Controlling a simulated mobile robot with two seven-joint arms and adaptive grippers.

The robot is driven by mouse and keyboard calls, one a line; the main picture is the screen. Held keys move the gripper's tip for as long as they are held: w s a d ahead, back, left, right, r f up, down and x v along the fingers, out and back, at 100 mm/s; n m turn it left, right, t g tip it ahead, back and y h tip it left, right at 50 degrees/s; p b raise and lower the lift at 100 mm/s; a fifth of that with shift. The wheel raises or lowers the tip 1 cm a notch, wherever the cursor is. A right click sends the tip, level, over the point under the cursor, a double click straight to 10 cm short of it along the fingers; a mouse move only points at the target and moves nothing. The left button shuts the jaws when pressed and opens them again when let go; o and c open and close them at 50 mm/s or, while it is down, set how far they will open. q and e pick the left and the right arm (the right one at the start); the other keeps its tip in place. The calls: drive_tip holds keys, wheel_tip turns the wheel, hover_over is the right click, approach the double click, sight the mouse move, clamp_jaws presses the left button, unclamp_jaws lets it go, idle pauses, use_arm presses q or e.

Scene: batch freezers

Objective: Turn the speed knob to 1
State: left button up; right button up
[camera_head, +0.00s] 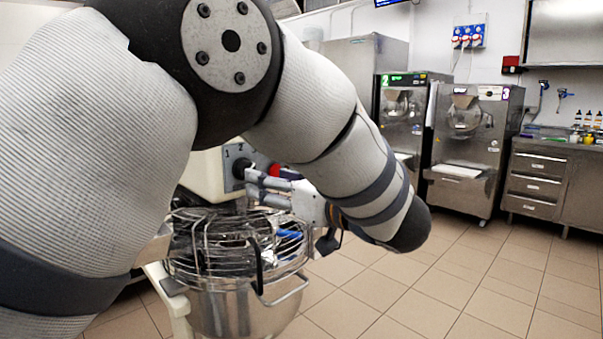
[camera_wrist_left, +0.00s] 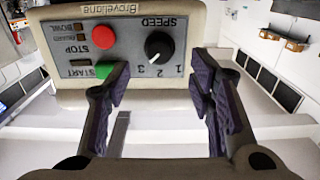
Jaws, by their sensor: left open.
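The speed knob (camera_wrist_left: 159,46) is a round black knob on the grey control panel (camera_wrist_left: 130,18), shown upside down in the left wrist view. The numbers 1, 2 and 3 lie along its lower edge in that view. A small white mark shows on the knob's lower side, seemingly near 2 or 3; I cannot tell which. The dark knob also shows in the head view (camera_head: 241,168). My left gripper (camera_head: 262,187) is at the panel, and in the left wrist view its fingers (camera_wrist_left: 160,84) are apart, just short of the knob, with nothing between them. My right gripper is out of view.
A red button (camera_wrist_left: 103,37) and a green start button (camera_wrist_left: 104,71) sit beside the knob; one finger overlaps the green button in the picture. A mixer bowl (camera_head: 238,315) with a wire guard (camera_head: 205,262) stands below. Batch freezers (camera_head: 468,150) stand behind; the tiled floor between is clear.

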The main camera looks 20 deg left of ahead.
use_arm(q)
drive_tip(key=x, duration=0.6)
drive_tip(key=c, duration=1.2)
drive_tip(key=shift+o, duration=0.2)
drive_tip(key=shift+r, duration=0.1)
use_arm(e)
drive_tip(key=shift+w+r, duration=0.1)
use_arm(q)
drive_tip(key=n+p, duration=0.1)
drive_tip(key=n, duration=1.6)
drive_tip(key=shift+w+n, duration=0.1)
drive_tip(key=shift+n, duration=0.3)
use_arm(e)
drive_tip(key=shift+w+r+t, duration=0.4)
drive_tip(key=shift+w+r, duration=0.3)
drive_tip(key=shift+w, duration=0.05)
